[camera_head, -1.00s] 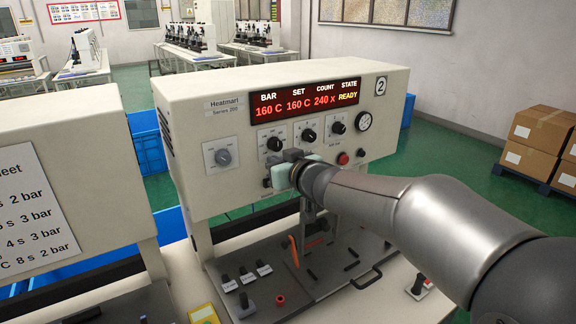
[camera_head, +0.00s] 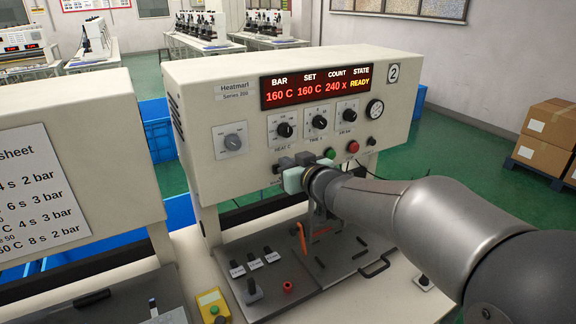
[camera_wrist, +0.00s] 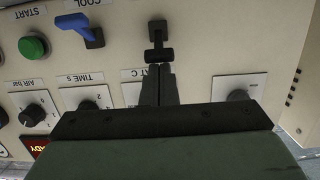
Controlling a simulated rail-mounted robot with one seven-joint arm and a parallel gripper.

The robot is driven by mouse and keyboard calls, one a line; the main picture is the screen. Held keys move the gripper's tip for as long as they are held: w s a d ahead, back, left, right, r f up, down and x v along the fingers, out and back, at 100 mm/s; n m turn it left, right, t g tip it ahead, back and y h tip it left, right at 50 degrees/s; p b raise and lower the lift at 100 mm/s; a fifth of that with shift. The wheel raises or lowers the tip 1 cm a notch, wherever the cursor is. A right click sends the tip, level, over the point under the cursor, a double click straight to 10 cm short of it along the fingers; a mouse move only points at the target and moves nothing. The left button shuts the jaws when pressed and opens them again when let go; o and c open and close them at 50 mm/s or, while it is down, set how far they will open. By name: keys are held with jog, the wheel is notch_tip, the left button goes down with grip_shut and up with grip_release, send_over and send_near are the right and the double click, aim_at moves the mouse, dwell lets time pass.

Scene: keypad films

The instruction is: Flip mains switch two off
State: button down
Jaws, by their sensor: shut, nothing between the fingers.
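Machine two (camera_head: 230,185) is a cream heat press with a "2" plate (camera_head: 392,73) and a lit red display (camera_head: 316,86). My gripper (camera_head: 297,159) is at the lower front of its panel, below the HEAT C dial (camera_head: 284,130). In the wrist view, which is upside down, my shut, empty fingers (camera_wrist: 159,68) are at or very near a black toggle switch (camera_wrist: 157,34). I cannot tell whether they touch it. The toggle's label is not readable, and the fingers partly hide the HEAT C label.
A blue COOL lever (camera_wrist: 74,24) and green START button (camera_wrist: 33,46) are beside the toggle. A grey rotary knob (camera_head: 233,142) is on the panel's left. Below are the press bed with an orange handle (camera_head: 302,238) and small switches. Another machine (camera_head: 75,120) stands left.

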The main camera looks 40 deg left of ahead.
jog(key=shift+d+f+b, duration=0.1)
jog(key=shift+f+b, duration=0.2)
jog(key=shift+b, duration=0.75)
